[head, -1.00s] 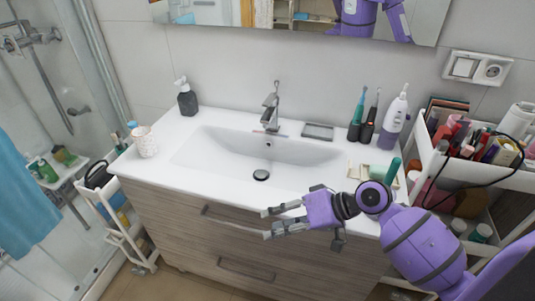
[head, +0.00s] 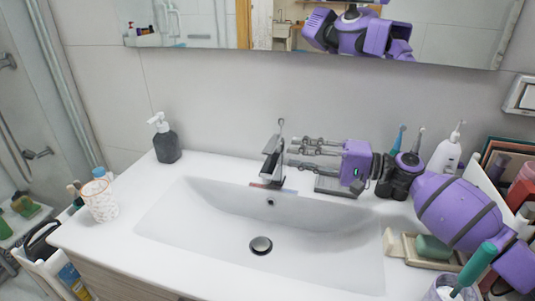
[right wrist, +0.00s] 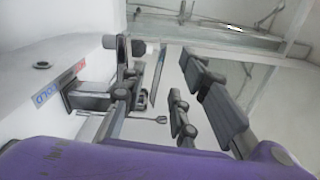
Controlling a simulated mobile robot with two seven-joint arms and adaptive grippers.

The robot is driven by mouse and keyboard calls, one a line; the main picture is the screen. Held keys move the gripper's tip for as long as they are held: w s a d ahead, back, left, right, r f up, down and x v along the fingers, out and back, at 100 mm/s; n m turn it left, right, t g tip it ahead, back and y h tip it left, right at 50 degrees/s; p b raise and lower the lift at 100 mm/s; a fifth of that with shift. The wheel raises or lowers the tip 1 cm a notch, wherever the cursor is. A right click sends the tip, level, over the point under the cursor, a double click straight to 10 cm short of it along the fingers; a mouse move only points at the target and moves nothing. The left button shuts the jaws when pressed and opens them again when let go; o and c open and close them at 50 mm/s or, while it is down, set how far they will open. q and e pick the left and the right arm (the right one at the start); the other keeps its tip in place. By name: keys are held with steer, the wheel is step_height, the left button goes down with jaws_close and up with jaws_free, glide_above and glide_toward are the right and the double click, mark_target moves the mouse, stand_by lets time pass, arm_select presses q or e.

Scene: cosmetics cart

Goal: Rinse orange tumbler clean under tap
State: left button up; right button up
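No plainly orange tumbler shows. My left gripper is out of view.
The white basin (head: 220,232) is empty, with a round drain (head: 261,245). A dark soap dispenser (head: 166,139) stands back left. Electric toothbrushes and a white bottle (head: 445,153) stand behind my right arm. A soap dish with green soap (head: 433,247) lies at right.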

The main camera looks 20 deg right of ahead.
mark_target(269, 149)
steer(key=x, duration=0.3)
steer(key=p+x, duration=0.1)
steer(key=x, duration=0.3)
steer(key=shift+s+r, duration=0.1)
steer(key=shift+r, duration=0.15)
steer(key=shift+w+a+f, duration=0.15)
steer(key=shift+w+a, duration=0.15)
steer(key=shift+a, duration=0.1)
steer(key=shift+c, duration=0.3)
jaws_close()
